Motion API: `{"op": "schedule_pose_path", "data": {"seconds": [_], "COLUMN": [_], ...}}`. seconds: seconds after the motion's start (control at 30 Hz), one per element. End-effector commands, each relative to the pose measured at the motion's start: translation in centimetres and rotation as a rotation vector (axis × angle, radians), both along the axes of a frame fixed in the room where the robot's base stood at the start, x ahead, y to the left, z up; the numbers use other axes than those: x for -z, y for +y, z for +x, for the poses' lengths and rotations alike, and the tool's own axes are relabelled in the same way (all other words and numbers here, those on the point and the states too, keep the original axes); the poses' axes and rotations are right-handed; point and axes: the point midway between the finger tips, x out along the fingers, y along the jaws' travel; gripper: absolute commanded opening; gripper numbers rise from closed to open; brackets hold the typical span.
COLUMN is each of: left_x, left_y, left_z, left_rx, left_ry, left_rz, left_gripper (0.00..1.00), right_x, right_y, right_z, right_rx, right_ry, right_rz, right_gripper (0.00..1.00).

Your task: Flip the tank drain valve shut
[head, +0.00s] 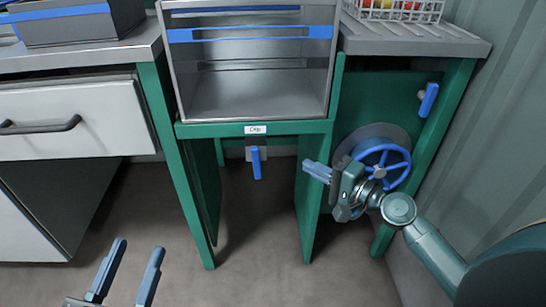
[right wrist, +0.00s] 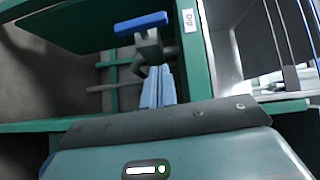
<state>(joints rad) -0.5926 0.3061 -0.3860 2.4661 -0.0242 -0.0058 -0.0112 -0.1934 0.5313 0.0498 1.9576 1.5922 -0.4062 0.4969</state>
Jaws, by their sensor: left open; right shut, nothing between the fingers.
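The tank drain valve is below the steel dip tank (head: 258,97), under its "Dip" label (head: 255,129). Its blue lever (head: 257,165) hangs down from a dark valve body in the head view. In the right wrist view the blue lever (right wrist: 140,22) lies crosswise at the top, with the grey valve body (right wrist: 150,48) beneath. My right gripper (head: 308,167) is shut and empty, to the right of the lever and apart from it in the head view. Its fingers (right wrist: 158,80) point at the valve in the right wrist view; whether they touch it is unclear. My left gripper (head: 139,246) is open and empty, low at left.
A blue handwheel (head: 384,165) and another blue lever (head: 428,99) are on the green panel at right, close to my right arm. Green legs (head: 310,213) flank the space under the tank. A white drawer (head: 75,118) is at left. The floor below the valve is clear.

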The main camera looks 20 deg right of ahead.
Motion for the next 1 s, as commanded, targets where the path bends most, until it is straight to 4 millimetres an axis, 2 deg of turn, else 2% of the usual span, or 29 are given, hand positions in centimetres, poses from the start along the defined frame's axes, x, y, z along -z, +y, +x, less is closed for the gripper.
{"op": "schedule_pose_path", "data": {"seconds": [0.1, 0.33, 0.4, 0.6, 1.0], "left_x": [0.0, 0.0, -0.2, -0.1, 0.1], "left_y": [0.0, 0.0, 0.1, 0.2, 0.2], "left_z": [0.0, 0.0, 0.0, 0.0, 0.0], "left_rx": [-0.003, -0.004, -0.006, -0.013, -0.016], "left_ry": [0.005, 0.004, 0.003, 0.001, 0.005], "left_rz": [0.005, 0.008, 0.014, 0.021, 0.024], "left_gripper": [0.42, 0.42, 0.42, 0.42, 0.42], "right_x": [-0.2, 0.1, 0.2, 0.5, 0.5], "right_y": [1.3, 3.7, 4.9, 6.7, 7.1], "right_z": [2.4, 6.3, 6.4, 6.9, 7.0], "right_rx": [0.001, 0.0, -0.001, 0.0, 0.001], "right_ry": [-0.004, -0.002, 0.0, 0.001, 0.0], "right_rz": [0.003, 0.005, 0.004, 0.002, 0.001], "right_gripper": [0.0, 0.0, 0.0, 0.0, 0.0]}}
